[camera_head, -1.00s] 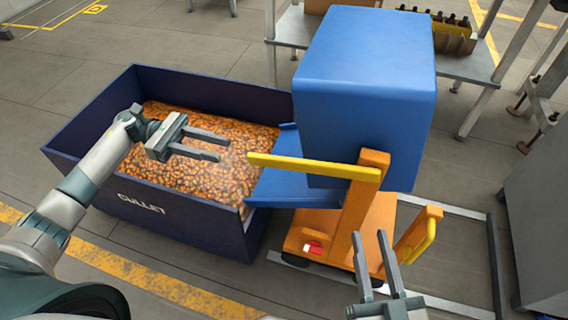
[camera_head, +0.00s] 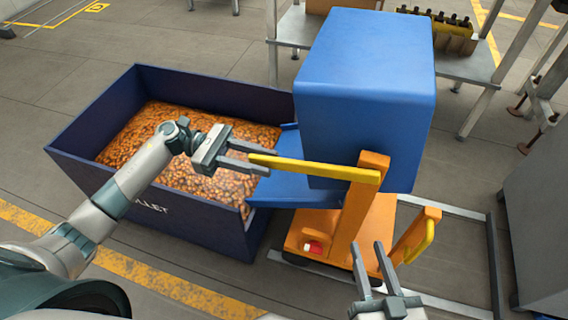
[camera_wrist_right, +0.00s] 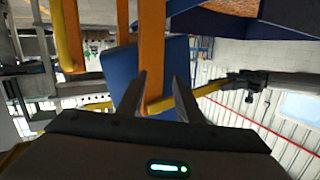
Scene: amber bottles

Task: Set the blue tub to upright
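The blue tub (camera_head: 365,80) is tipped on its orange tipping cart (camera_head: 345,235), its closed faces up. Its blue lip (camera_head: 285,190) slopes over the cullet bin's right edge. A yellow bar (camera_head: 320,169) reaches left from the cart's orange arm. My right gripper (camera_head: 367,244) is open and empty in front of the cart, left of a smaller yellow handle (camera_head: 424,242). The right wrist view shows its parted fingers (camera_wrist_right: 158,76) before orange and yellow cart parts.
The dark blue cullet bin (camera_head: 185,222) holds amber pieces (camera_head: 170,160). A metal table (camera_head: 465,65) with a box of dark bottles (camera_head: 455,35) stands behind the tub. A grey cabinet (camera_head: 540,220) is at the right. Open floor lies behind the bin.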

